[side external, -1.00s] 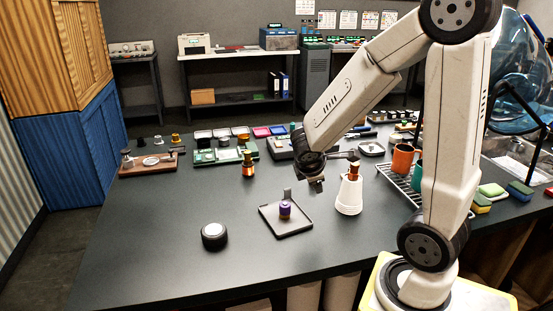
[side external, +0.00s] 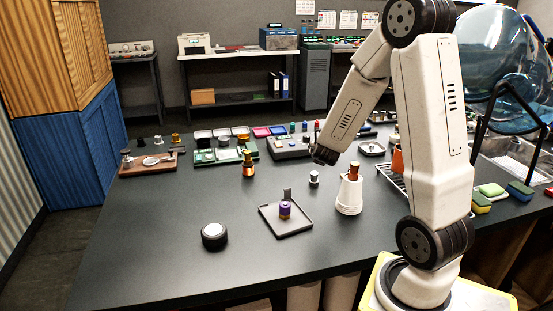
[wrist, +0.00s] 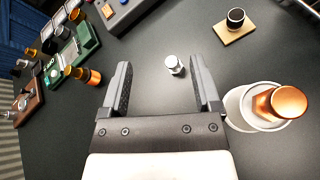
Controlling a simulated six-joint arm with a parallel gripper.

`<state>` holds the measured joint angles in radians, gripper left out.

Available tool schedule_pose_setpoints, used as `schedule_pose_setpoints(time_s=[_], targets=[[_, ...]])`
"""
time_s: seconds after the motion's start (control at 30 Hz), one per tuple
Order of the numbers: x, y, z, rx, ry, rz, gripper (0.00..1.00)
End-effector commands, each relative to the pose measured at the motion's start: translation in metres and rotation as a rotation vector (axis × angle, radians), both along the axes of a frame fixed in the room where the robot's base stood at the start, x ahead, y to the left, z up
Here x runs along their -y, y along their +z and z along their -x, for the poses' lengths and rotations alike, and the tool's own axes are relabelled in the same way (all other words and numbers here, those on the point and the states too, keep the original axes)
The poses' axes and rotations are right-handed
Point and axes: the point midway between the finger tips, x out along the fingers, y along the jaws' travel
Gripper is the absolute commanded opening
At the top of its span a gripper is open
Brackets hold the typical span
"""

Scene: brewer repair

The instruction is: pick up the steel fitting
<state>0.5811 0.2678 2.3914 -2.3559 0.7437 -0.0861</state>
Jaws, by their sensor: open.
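The steel fitting (side external: 313,179) is a small silver cylinder standing upright on the dark table, left of the white cone-like stand (side external: 349,195). In the wrist view the fitting (wrist: 174,65) shows between the fingertips in the picture, slightly nearer the right finger. My gripper (wrist: 160,66) is open and empty, with both fingers spread and apart from the fitting. In the side view my wrist end is above and behind the fitting, and the fingers cannot be made out clearly there.
The white stand holds a copper piece (wrist: 287,102) close to my right finger in the wrist view. An amber-and-black fitting (side external: 248,164) stands to the left. A tray (side external: 301,226) with a purple piece and a black puck (side external: 214,236) are in front. Table around the fitting is clear.

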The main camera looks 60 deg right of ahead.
Motion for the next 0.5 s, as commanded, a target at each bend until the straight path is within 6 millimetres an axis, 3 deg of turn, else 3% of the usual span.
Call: schedule_pose_setpoints(time_s=[0.37, 0.5], targets=[[0.017, -0.009, -0.012, -0.138, 0.241, 0.138, 0.8], [0.015, -0.036, -0.012, -0.137, 0.236, 0.13, 0.8]])
